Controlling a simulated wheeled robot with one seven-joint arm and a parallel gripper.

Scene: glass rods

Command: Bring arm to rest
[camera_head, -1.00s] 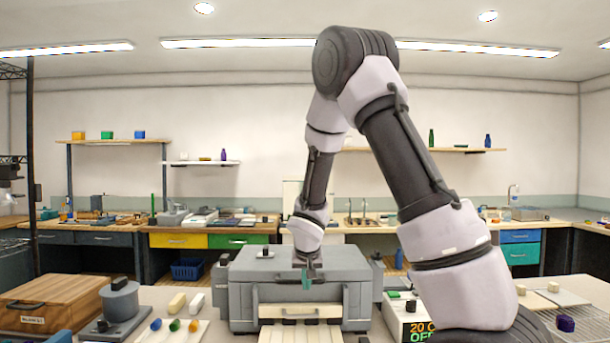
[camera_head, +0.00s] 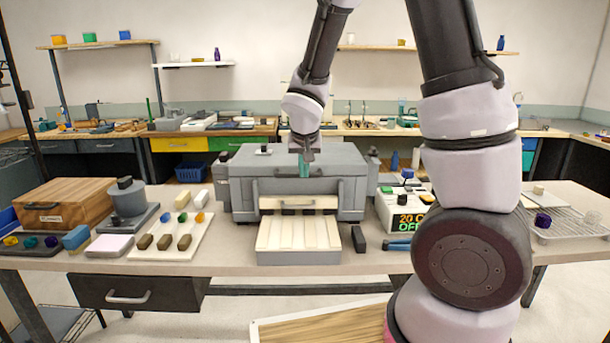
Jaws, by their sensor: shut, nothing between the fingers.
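My gripper (camera_head: 304,168) points down in front of the upper front face of the grey box-shaped machine (camera_head: 345,162). Its fingers look teal at the tips and are shut, with nothing seen between them. My arm comes down from the top of the view, bent, with its lower links at the right. Whether the fingertips touch the machine I cannot tell.
A cream grooved tray (camera_head: 300,238) sticks out of the machine's front. Left are a white board (camera_head: 150,248) with small coloured pieces and a wooden box (camera_head: 65,205). A display unit (camera_head: 396,212) stands right of the machine, and a wire rack (camera_head: 575,222) farther right.

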